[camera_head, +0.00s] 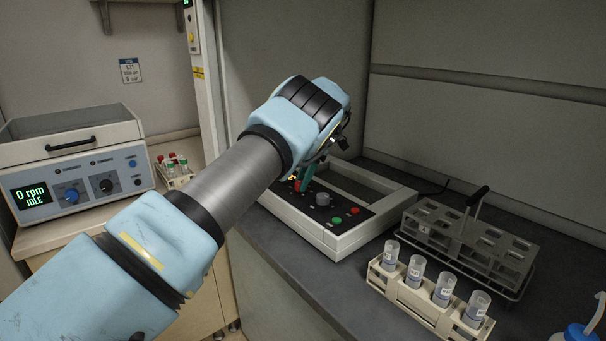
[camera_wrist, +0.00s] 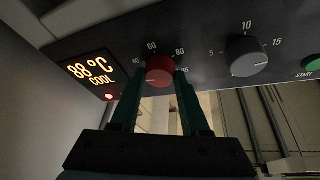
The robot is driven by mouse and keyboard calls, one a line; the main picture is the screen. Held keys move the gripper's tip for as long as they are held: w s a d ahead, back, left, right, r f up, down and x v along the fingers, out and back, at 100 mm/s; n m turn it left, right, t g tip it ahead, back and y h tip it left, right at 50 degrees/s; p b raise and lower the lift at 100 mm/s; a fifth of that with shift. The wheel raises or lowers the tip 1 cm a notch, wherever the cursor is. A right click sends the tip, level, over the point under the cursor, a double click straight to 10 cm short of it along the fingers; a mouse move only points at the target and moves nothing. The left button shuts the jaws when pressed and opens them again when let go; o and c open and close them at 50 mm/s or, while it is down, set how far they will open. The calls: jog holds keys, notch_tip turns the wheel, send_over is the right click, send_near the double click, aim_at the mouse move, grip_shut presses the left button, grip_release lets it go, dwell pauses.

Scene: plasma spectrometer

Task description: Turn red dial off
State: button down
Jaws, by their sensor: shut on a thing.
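The red dial (camera_wrist: 160,70) sits on a dark control panel, with the numbers 40, 60 and 80 around it. My gripper (camera_wrist: 158,82) has one finger on each side of the dial and is shut on it in the wrist view. In the head view my gripper (camera_head: 304,178) reaches down to the left part of the panel on the white-framed device (camera_head: 337,236). Only a little of the red dial (camera_head: 297,185) shows there. The display (camera_wrist: 90,70) left of the dial reads 88 °C COOL, with a red light lit below it.
A grey dial (camera_head: 322,199) stands right of the red one, then a green button (camera_head: 336,221) and a red button. A tube rack (camera_head: 418,300) and a grey metal rack (camera_head: 470,240) stand to the right. A centrifuge (camera_head: 75,165) reading 0 rpm IDLE is at the left.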

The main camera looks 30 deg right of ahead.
jog(key=n+g+p, duration=0.1)
jog(key=n+p, duration=0.1)
jog(key=n, duration=0.1)
jog(key=shift+w+p, duration=0.1)
jog(key=shift+p, duration=0.25)
jog(key=shift+n+g, duration=0.3)
jog(key=shift+n, duration=0.2)
jog(key=shift+c, duration=1.9)
grip_release()
jog(key=shift+r, duration=0.1)
